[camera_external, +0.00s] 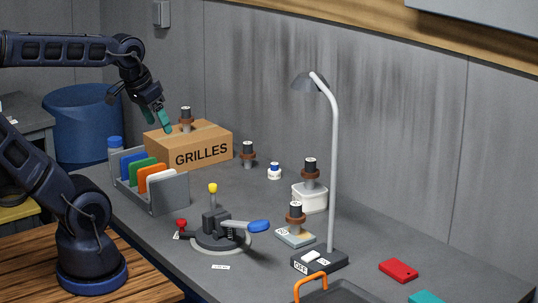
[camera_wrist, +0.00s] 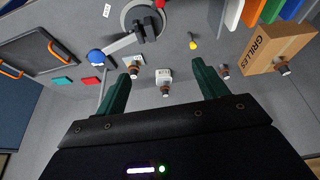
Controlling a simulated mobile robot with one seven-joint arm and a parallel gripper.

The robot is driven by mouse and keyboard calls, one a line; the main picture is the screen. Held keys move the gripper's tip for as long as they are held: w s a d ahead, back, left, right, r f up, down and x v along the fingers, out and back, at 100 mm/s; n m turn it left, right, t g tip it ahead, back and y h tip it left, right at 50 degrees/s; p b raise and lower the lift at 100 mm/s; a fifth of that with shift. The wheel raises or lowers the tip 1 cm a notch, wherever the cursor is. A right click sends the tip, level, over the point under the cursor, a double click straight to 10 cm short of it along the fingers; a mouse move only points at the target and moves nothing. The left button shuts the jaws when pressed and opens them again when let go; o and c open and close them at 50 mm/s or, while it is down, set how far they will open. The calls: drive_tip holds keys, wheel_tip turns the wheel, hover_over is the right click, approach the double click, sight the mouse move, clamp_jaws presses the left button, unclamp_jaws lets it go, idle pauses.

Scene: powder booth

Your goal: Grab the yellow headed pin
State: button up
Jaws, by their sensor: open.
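The yellow headed pin (camera_external: 213,189) stands upright on the grey bench, its round yellow head above a grey shank. In the external view it rises just behind the dark clamp fixture (camera_external: 217,232), which hides its foot. In the wrist view the pin (camera_wrist: 193,43) shows beyond my fingers, beside the fixture and apart from it. My gripper (camera_external: 160,121) is high at the left, near the cardboard box and well away from the pin. In the wrist view its green fingers (camera_wrist: 162,72) are spread wide with nothing held between them.
A GRILLES box (camera_external: 165,152) with a brown-and-black spool on top and a rack of coloured panels (camera_external: 172,196) stand left. The fixture has a blue handle (camera_external: 258,226) and red knob (camera_external: 181,223). A tall lamp (camera_external: 333,160) stands right. More spools stand behind.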

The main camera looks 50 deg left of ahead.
drive_tip(key=c, duration=0.5)
drive_tip(key=n+g, duration=0.5)
drive_tip(key=n, duration=0.9)
hover_over(213, 185)
wheel_tip(213, 185, down, 20)
drive_tip(key=shift+s+a+r, duration=0.1)
drive_tip(key=shift+s+a, duration=0.05)
drive_tip(key=shift+a+f+n, duration=0.1)
drive_tip(key=shift+f+n, duration=0.2)
drive_tip(key=shift+f, duration=0.35)
drive_tip(key=shift+w+f, duration=0.2)
drive_tip(key=shift+f, duration=4.8)
